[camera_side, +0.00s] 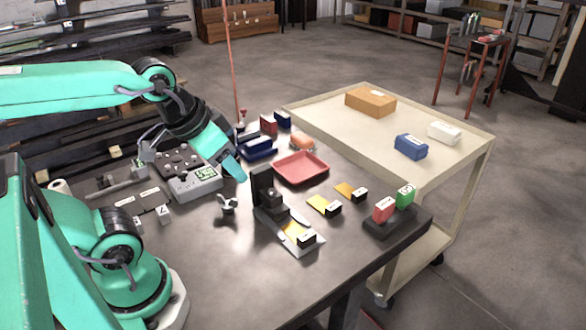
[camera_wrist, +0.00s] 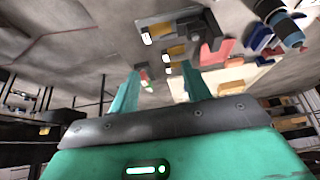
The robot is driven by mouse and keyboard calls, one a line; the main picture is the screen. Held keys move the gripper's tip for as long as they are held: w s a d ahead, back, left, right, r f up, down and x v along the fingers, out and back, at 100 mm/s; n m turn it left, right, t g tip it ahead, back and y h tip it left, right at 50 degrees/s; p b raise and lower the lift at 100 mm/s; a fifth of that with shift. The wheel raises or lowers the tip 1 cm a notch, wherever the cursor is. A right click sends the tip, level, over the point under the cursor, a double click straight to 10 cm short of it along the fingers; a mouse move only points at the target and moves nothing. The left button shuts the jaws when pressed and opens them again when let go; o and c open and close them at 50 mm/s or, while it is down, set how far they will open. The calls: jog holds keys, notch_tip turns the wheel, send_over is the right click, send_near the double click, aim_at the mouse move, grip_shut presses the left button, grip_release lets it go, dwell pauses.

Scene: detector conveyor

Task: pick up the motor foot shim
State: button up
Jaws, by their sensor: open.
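Three flat yellow pieces, each with a black end block bearing a white label, are in the side view; I cannot tell which one is named the motor foot shim. One yellow piece (camera_side: 318,203) and another yellow piece (camera_side: 343,189) lie on the dark table. The third yellow piece (camera_side: 294,233) lies on a grey plate in front of a black upright fixture (camera_side: 261,185). They also show small in the wrist view, one on the plate (camera_wrist: 158,30). My gripper (camera_side: 237,172) is open and empty above the table, left of the fixture, apart from all three; its fingers show in the wrist view (camera_wrist: 160,85).
A red tray (camera_side: 300,169) lies behind the fixture. A red block (camera_side: 384,209) and green block (camera_side: 405,196) stand on a black base at the right. A small metal part (camera_side: 227,204) and a grey device (camera_side: 194,184) are nearby. A beige cart (camera_side: 341,103) adjoins the table.

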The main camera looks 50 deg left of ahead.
jog(key=shift+w, duration=0.15)
jog(key=g, duration=0.5)
send_near(307, 235)
jog(key=shift+w+d+f+g, duration=0.1)
jog(key=shift+w+f+g, duration=0.2)
jog(key=shift+w+f, duration=0.15)
jog(key=shift+s+f, duration=0.2)
jog(key=shift+f, duration=3.75)
grip_shut()
